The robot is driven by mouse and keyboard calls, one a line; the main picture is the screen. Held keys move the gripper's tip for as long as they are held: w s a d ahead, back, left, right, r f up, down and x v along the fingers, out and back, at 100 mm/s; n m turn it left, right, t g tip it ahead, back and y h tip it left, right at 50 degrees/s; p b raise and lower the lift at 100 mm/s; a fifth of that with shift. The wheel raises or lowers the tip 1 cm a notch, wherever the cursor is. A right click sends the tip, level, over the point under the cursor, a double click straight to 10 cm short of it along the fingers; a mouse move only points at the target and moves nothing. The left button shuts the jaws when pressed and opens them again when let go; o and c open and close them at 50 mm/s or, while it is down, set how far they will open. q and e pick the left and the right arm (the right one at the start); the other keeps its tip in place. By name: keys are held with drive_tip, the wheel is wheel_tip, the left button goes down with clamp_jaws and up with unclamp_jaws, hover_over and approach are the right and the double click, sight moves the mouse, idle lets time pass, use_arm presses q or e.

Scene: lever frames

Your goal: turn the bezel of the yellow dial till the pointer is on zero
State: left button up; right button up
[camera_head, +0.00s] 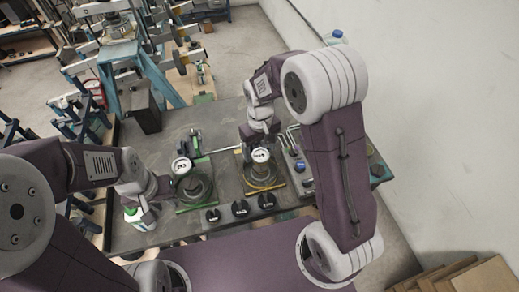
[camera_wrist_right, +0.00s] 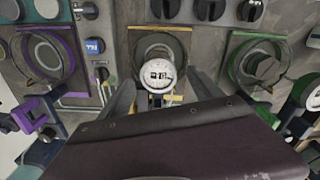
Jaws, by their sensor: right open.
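The yellow dial (camera_head: 261,155) has a round white face and stands on a yellow-edged base (camera_head: 264,186) near the middle of the table. It also shows in the right wrist view (camera_wrist_right: 158,76), where its pointer is too small to read. My right gripper (camera_head: 254,147) is just behind the dial in the head view. In the right wrist view its open fingers (camera_wrist_right: 161,92) are on either side of the dial; contact cannot be told. My left gripper (camera_head: 146,207) is by a white and green object (camera_head: 137,218) at the table's left; its fingers are unclear.
A green-based dial (camera_head: 181,165) stands left of the yellow one. Several black knobs (camera_head: 239,208) line the front. A purple-edged base (camera_wrist_right: 47,55) shows in the wrist view.

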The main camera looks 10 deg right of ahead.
drive_tip(key=shift+f, duration=0.5)
drive_tip(key=shift+d+f, duration=0.2)
drive_tip(key=shift+d, duration=0.05)
drive_tip(key=shift+a, duration=0.1)
drive_tip(key=c, duration=1.4)
